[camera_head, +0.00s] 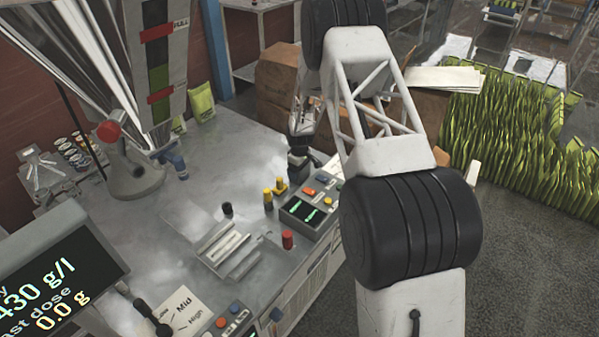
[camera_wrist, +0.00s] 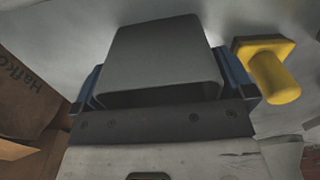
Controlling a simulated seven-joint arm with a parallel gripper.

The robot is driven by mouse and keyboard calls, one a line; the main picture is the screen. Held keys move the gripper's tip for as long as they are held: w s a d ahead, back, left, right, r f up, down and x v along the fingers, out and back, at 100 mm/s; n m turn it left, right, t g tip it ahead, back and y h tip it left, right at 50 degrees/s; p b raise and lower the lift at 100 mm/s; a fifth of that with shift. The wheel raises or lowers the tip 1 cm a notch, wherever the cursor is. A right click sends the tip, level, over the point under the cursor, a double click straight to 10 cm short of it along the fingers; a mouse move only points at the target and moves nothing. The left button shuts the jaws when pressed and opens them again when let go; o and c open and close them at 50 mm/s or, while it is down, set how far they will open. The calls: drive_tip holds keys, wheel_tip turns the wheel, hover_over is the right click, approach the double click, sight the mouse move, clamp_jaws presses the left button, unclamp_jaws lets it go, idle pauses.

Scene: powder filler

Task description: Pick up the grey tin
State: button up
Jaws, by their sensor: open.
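The grey tin (camera_wrist: 160,55) is a dark grey, box-like shape with rounded corners, filling the middle of the wrist view. My gripper (camera_wrist: 160,80) is open around it, with one blue jaw at its left side and one at its right. Whether either jaw touches the tin cannot be told. In the head view my gripper (camera_head: 299,147) is low over the bench's far right part, beside the control panel. A dark shape is under it there, and the tin cannot be made out clearly from the jaws.
A yellow knob (camera_wrist: 273,75) stands close to the right jaw. A brown sack (camera_head: 277,85) stands behind my gripper. The control panel (camera_head: 308,207) with several buttons, a red cylinder (camera_head: 288,239) and a black one (camera_head: 227,208) are nearer. The bench's middle (camera_head: 215,165) is clear.

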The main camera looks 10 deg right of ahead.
drive_tip(key=shift+c, duration=0.5)
drive_tip(key=c, duration=0.5)
drive_tip(key=shift+c, duration=0.2)
drive_tip(key=shift+r, duration=5)
